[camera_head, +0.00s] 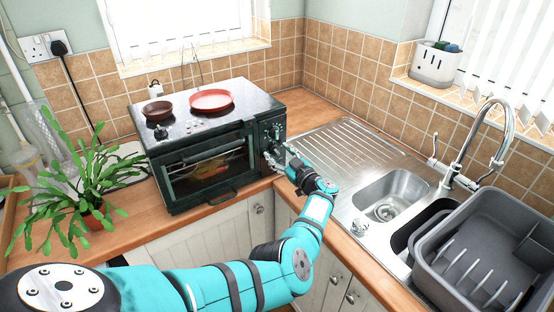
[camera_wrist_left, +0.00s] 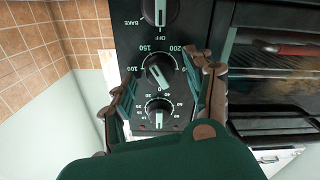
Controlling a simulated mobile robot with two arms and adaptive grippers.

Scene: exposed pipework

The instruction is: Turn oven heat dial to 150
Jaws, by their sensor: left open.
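The toaster oven (camera_head: 205,150) stands in the counter corner, with its dial panel (camera_head: 271,132) on its right side. In the left wrist view a middle dial (camera_wrist_left: 160,71), with 150 and 200 printed beside it, is the heat dial. It has a pale pointer line set aslant; its exact setting is hard to read. My left gripper (camera_head: 279,158) is at the panel. In the left wrist view its open fingers (camera_wrist_left: 162,80) stand on both sides of the heat dial; contact cannot be told. My right gripper is not in view.
Another dial (camera_wrist_left: 159,10) marked BAKE and OFF and a smaller dial (camera_wrist_left: 159,112) flank the heat dial. A red plate (camera_head: 211,100) and brown bowl (camera_head: 157,110) sit on the oven. A potted plant (camera_head: 92,215) stands left, a sink (camera_head: 393,196) right.

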